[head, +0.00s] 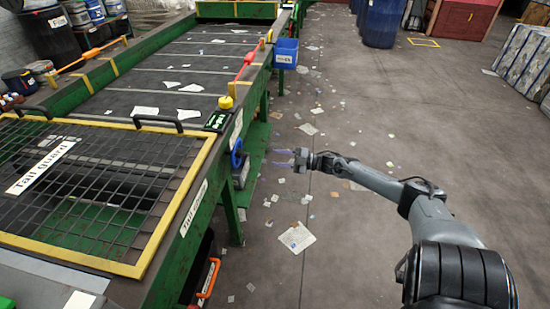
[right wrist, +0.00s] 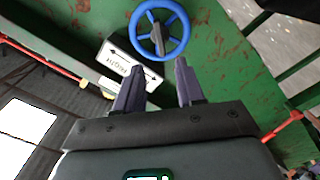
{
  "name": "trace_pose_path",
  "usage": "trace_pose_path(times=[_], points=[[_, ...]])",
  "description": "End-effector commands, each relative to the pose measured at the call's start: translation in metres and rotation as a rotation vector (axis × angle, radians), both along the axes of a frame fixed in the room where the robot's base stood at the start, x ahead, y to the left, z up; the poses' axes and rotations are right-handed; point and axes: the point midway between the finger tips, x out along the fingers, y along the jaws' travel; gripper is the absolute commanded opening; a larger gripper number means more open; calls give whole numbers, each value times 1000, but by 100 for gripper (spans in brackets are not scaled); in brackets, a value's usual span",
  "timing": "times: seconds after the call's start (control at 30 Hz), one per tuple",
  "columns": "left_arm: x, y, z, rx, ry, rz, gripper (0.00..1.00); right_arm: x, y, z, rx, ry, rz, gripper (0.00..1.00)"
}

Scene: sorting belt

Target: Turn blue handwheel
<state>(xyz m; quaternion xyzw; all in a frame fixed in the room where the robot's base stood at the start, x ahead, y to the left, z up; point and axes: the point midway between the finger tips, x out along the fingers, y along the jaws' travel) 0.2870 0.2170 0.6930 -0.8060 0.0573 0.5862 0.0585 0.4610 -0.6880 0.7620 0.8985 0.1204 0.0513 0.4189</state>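The blue handwheel (head: 236,154) is mounted on the green side of the conveyor frame, seen nearly edge-on in the head view. In the right wrist view the handwheel (right wrist: 184,30) shows its round rim, spokes and a grey centre piece. My right gripper (head: 278,158) is to the right of the wheel, pointing at it, with a gap between. In the right wrist view its two fingers (right wrist: 158,68) are apart with nothing between them, and the wheel lies beyond their tips. My left gripper is not in view.
A white label with arrows (right wrist: 121,64) is beside the wheel. The tail guard mesh (head: 150,165) covers the near belt end. A blue bin (head: 286,53) hangs farther along the frame.

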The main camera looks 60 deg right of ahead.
Motion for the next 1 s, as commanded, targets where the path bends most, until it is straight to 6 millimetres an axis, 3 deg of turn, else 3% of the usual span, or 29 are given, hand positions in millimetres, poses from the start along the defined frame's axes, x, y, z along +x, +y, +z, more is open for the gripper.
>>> trace_pose_path(times=[0.13, 0.33, 0.5, 0.6, 0.77, 1.0], points=[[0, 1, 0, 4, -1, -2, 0, 11, -8, -3, -19, 45, -77, 38], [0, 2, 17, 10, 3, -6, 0, 35, 4, 21, -54, 117, -226, 38], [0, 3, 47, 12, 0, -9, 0, 26, 31, 43, -69, 189, -297, 38], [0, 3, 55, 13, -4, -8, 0, 15, 41, 42, -67, 206, -282, 38], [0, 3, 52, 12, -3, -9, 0, 11, 39, 28, -69, 233, -286, 38], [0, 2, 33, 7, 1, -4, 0, 37, 38, 18, -68, 231, -285, 38]])
